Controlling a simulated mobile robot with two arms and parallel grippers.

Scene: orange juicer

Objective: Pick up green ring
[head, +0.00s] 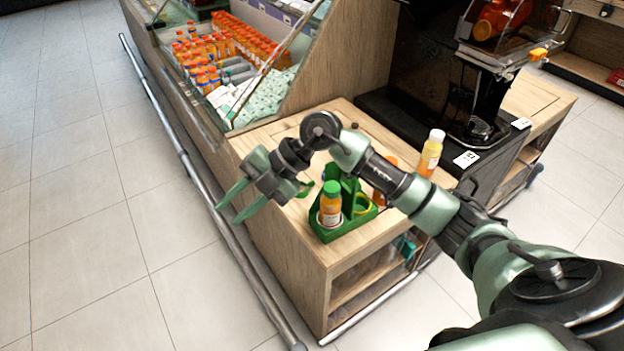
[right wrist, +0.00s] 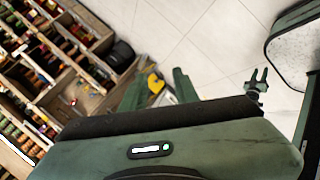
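A green bottle carrier (head: 341,229) stands on the wooden counter in the head view. It holds an orange juice bottle with a green cap (head: 331,204). Beside that bottle, a round yellow-green rim (head: 363,203) shows in the carrier; I cannot tell if it is the green ring. A small green curved piece (head: 304,189) shows behind my right wrist, partly hidden. My right gripper (head: 227,214) is open and empty, left of the carrier and out past the counter's edge. A small gripper there, apparently my left (right wrist: 258,76), has spread fingers.
My right arm passes over the counter (head: 290,230), partly hiding an orange bottle. A glass display case (head: 235,70) holds several bottles. A metal rail (head: 185,160) runs along the counter's base; the floor left is clear.

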